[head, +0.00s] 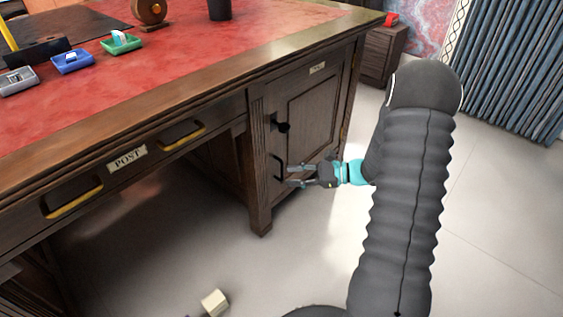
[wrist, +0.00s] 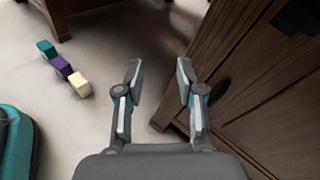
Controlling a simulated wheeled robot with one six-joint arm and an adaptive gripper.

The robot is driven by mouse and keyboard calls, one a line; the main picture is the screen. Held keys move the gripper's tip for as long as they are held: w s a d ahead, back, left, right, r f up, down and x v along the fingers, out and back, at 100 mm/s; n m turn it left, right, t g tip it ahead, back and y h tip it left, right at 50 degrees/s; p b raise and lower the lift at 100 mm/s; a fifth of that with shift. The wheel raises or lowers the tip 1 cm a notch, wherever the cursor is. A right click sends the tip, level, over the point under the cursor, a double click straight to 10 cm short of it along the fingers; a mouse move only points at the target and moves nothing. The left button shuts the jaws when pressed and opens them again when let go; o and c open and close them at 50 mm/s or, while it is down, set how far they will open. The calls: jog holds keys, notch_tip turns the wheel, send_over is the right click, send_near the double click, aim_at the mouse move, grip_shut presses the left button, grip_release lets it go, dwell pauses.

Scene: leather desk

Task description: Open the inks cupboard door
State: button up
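The cupboard door (head: 312,112) is a dark wood panel at the right end of the desk. It looks shut and has a small label too small to read. A black fitting (head: 281,127) sits on its left side, with a dark upright handle (head: 278,165) below. My gripper (head: 288,175) is beside the lower handle, its fingers pointing left. In the wrist view my gripper (wrist: 159,72) is open, with only floor visible between the fingers. The door face (wrist: 270,75) is to their right, apart from them. I cannot tell whether a finger touches the handle.
The desk (head: 200,75) has a red leather top with small trays and stationery. A drawer labelled POST (head: 125,160) is to the left. Several small blocks (wrist: 64,68) lie on the floor. Open floor (head: 500,220) is to the right, with a blue curtain (head: 520,75) behind.

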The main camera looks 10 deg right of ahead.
jog(key=w+d+f+m+t+h+p, duration=0.1)
jog(key=w+d+f+m+t, duration=0.1)
jog(key=d+f+m+t, duration=0.25)
jog(key=w+d+f+m+t+p, duration=0.1)
jog(key=w+d+f+m+t, duration=0.2)
jog(key=d+f+m, duration=0.15)
jog(key=n+p, duration=0.1)
send_over(282, 178)
jog(key=shift+w+f+g, duration=0.1)
jog(key=shift+w+g, duration=0.15)
jog(key=shift+w, duration=0.15)
grip_shut()
